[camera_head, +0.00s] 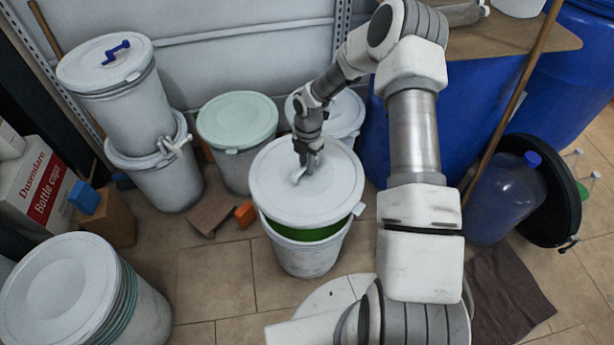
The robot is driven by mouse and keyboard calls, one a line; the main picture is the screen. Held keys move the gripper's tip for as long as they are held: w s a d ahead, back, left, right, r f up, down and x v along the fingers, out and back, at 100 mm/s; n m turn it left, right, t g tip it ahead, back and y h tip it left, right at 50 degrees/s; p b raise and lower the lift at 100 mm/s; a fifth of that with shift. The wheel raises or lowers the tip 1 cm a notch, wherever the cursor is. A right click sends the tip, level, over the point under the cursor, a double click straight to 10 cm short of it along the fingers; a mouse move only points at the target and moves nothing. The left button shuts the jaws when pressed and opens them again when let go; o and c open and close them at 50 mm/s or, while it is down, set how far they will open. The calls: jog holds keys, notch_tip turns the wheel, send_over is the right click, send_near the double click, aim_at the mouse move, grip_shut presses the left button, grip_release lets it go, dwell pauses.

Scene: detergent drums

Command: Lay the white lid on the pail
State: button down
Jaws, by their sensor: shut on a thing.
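The white lid (285,201) is round, with a small tab at its right edge. My gripper (303,172) is shut on the lid's raised handle near its middle, seen from above. The white pail (305,259) stands on the tiled floor right below the lid. A band of green shows between the lid's front edge and the pail's rim, so the lid is above the rim at the front. The lid hides most of the pail's opening. I cannot tell whether the lid touches the rim at the back.
A pail with a pale green lid (237,118) and another white-lidded pail (345,112) stand close behind. Stacked pails (134,110) are at the left, with a lidded drum (75,285) in front. An orange block (245,214) lies left of the pail. A blue barrel (376,140) stands right.

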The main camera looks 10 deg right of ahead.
aim_at(307, 177)
jog(key=f+n, duration=0.4)
jog(key=n, duration=0.1)
jog(key=shift+s, duration=0.4)
jog(key=shift+f+b, duration=2.25)
jog(key=shift+f, duration=0.7)
jog(key=shift+f+b, duration=0.5)
jog(key=shift+f, duration=0.3)
jog(key=shift+c, duration=1.4)
grip_release()
jog(key=shift+r, duration=0.1)
jog(key=shift+r+p, duration=2.55)
jog(key=shift+r, duration=0.85)
